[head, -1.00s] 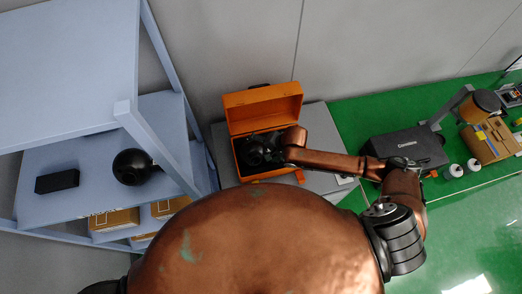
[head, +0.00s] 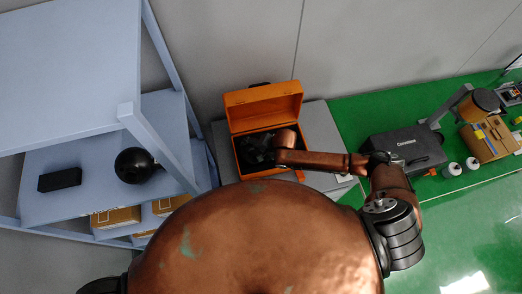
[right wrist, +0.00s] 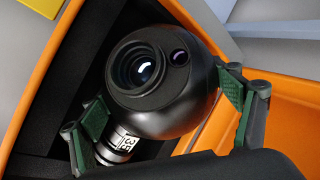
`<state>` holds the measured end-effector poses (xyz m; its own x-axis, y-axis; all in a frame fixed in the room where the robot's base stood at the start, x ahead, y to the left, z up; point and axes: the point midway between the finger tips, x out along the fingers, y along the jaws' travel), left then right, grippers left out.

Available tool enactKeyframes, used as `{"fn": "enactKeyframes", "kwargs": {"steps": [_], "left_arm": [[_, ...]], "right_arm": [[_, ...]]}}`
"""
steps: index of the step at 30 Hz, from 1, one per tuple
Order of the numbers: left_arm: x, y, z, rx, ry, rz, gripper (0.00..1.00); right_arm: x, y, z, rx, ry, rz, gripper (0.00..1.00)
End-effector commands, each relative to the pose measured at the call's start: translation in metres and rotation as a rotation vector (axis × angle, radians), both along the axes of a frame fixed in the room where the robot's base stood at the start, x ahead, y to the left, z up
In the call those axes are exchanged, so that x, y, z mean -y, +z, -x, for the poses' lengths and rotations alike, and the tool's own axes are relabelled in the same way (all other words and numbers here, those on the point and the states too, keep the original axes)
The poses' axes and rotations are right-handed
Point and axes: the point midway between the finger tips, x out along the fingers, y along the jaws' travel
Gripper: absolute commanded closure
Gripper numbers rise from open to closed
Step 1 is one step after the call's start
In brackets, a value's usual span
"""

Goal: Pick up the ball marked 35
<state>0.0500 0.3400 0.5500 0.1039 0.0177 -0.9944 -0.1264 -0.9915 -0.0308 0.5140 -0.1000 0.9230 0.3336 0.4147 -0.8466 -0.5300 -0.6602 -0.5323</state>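The ball marked 35 (right wrist: 160,85) is a black camera ball with a lens and a short stem. Its white "35" label shows on the stem in the right wrist view. It lies in the open orange case (head: 264,97), where the head view shows only dark shapes. My right gripper (right wrist: 161,98) is open, its green-padded fingers on either side of the ball. The fingers are very close to it; I cannot tell whether they touch. In the head view my right gripper (head: 262,150) is down in the case, hard to separate from the dark contents. My left gripper is not in view.
The case stands on a grey surface (head: 322,132) against the wall. A blue shelf (head: 70,150) at left holds another black ball (head: 133,165) and a black box (head: 60,180). A dark case (head: 405,148) and other equipment are on the green surface at right.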

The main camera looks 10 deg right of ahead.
Motion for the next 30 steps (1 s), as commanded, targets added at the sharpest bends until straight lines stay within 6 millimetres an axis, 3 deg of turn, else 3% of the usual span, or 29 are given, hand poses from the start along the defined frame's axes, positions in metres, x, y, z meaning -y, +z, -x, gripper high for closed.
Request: {"fn": "enactKeyframes", "kwargs": {"steps": [16, 30], "left_arm": [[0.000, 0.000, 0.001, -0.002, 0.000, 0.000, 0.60], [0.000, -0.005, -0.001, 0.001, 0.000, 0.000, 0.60]], "right_arm": [[0.001, 0.000, 0.000, 0.000, -0.001, 0.001, 0.56], [-0.001, 0.012, -0.001, 0.003, 0.001, -0.003, 0.57]]}}
